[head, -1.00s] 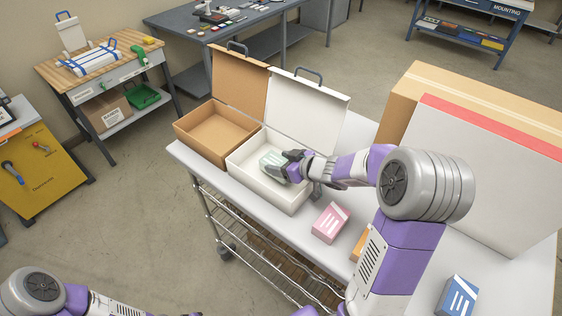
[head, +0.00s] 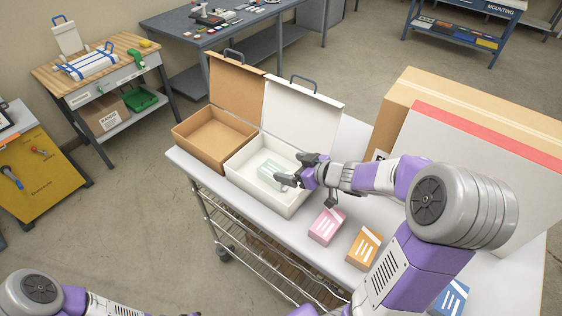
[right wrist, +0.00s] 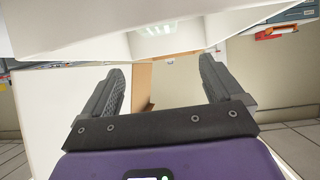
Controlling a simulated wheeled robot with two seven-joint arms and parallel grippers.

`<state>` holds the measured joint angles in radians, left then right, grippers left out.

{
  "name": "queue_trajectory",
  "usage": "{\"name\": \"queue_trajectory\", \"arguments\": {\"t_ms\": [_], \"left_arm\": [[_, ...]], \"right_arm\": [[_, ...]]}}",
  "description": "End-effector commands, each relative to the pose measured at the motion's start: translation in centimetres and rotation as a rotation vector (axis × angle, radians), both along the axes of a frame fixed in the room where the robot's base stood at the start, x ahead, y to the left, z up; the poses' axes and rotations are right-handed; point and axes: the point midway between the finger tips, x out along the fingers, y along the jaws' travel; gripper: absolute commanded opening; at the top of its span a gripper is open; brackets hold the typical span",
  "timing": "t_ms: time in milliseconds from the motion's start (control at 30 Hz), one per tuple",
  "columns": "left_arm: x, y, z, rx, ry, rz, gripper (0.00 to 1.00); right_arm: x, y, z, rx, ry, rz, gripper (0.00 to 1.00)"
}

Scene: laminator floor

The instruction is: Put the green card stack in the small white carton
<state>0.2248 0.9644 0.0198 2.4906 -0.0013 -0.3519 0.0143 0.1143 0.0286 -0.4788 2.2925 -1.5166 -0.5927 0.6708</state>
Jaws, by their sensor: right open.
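The green card stack (head: 272,171) lies inside the small white carton (head: 262,205), on its floor, and is pale green with white. The carton's lid (head: 300,110) stands open at the back. My right gripper (head: 289,169) is open and empty over the carton's right side, apart from the stack. In the right wrist view my open fingers (right wrist: 160,85) show with nothing between them, and the green card stack (right wrist: 157,30) shows beyond them inside the carton. My left arm shows at the lower left of the head view, but its gripper is out of the picture.
An open brown carton (head: 212,145) stands left of the white one. On the light table (head: 225,195) lie a pink stack (head: 326,226), an orange stack (head: 363,247) and a blue stack (head: 452,297). Big boxes (head: 480,160) stand at the right.

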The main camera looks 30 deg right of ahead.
Motion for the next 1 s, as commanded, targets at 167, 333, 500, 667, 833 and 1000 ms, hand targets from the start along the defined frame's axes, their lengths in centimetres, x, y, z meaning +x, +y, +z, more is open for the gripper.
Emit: {"name": "queue_trajectory", "arguments": {"t_ms": [167, 333, 500, 667, 833, 1000], "left_arm": [[0.0, 0.0, 1.6, 0.000, 0.000, 0.000, 0.43], [0.0, 0.0, 2.1, 0.000, 0.000, 0.000, 0.43], [0.0, 0.0, 2.2, 0.000, 0.000, 0.000, 0.43], [0.0, 0.0, 2.1, 0.000, 0.000, 0.000, 0.43], [0.0, 0.0, 2.1, 0.000, 0.000, 0.000, 0.43], [0.0, 0.0, 2.1, 0.000, 0.000, 0.000, 0.43]], "right_arm": [[-2.9, -1.1, 2.0, 0.000, -0.001, -0.002, 0.94], [-4.3, -1.5, 2.6, 0.000, -0.001, 0.000, 0.94], [-4.7, -1.6, 2.6, 0.001, 0.000, 0.000, 0.94], [-4.6, -1.6, 2.6, 0.001, 0.001, 0.000, 0.94], [-4.6, -1.6, 2.6, 0.001, 0.000, 0.000, 0.94], [-4.6, -1.6, 2.6, 0.000, 0.000, 0.001, 0.94]]}}
